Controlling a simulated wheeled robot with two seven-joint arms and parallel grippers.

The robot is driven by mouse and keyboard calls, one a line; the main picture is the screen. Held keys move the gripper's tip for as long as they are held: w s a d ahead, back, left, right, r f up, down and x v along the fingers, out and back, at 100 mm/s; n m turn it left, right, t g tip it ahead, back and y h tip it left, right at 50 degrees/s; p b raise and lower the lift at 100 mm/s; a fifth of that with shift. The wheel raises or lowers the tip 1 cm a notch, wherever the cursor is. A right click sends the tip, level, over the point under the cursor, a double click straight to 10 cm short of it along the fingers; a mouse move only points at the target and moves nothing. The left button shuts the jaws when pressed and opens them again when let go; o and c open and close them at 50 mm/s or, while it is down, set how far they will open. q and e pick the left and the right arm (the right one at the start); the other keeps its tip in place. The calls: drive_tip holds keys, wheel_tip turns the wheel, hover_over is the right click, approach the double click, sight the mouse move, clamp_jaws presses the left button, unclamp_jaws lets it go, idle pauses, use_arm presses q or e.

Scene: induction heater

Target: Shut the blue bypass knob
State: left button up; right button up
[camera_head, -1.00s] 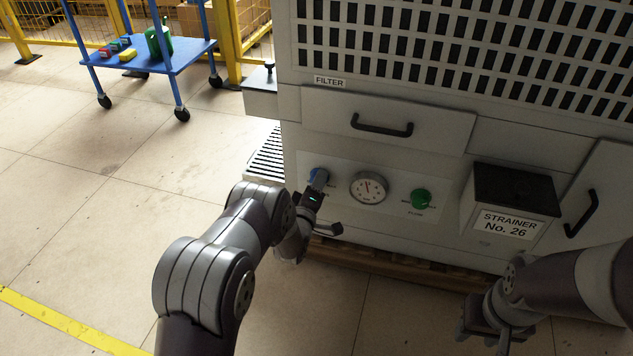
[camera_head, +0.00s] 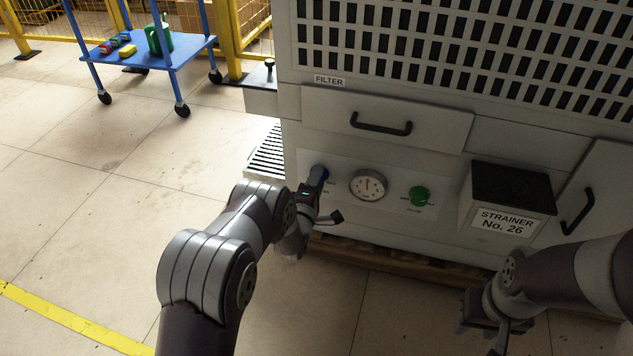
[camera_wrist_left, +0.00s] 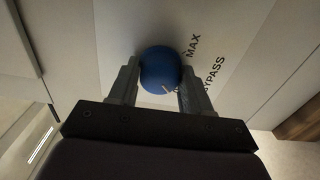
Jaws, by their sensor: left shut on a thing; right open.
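The blue bypass knob (camera_wrist_left: 160,69) sits on the white panel of the machine, and the words MAX and BYPASS show beside it in the left wrist view. In the head view the knob (camera_head: 318,173) is mostly covered by my left gripper (camera_head: 314,183). My left gripper (camera_wrist_left: 157,85) is shut on the knob, one finger on each side of it. A white pointer mark shows on the knob near its lower right edge. My right gripper (camera_head: 482,335) is open and empty, low at the right, away from the panel.
A round gauge (camera_head: 369,185) and a green knob (camera_head: 419,196) are right of the blue knob. A strainer box (camera_head: 508,198) juts out further right. A drawer with a black handle (camera_head: 381,124) is above. A blue cart (camera_head: 150,58) stands far left; the floor between is clear.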

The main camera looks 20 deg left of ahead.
use_arm(q)
drive_tip(key=shift+f, duration=0.1)
drive_tip(key=o, duration=1)
drive_tip(key=shift+o, duration=0.2)
drive_tip(key=shift+s, duration=0.1)
drive_tip(key=s+p, duration=0.6)
drive_tip(key=s, duration=0.6)
drive_tip(key=shift+s+a, duration=0.25)
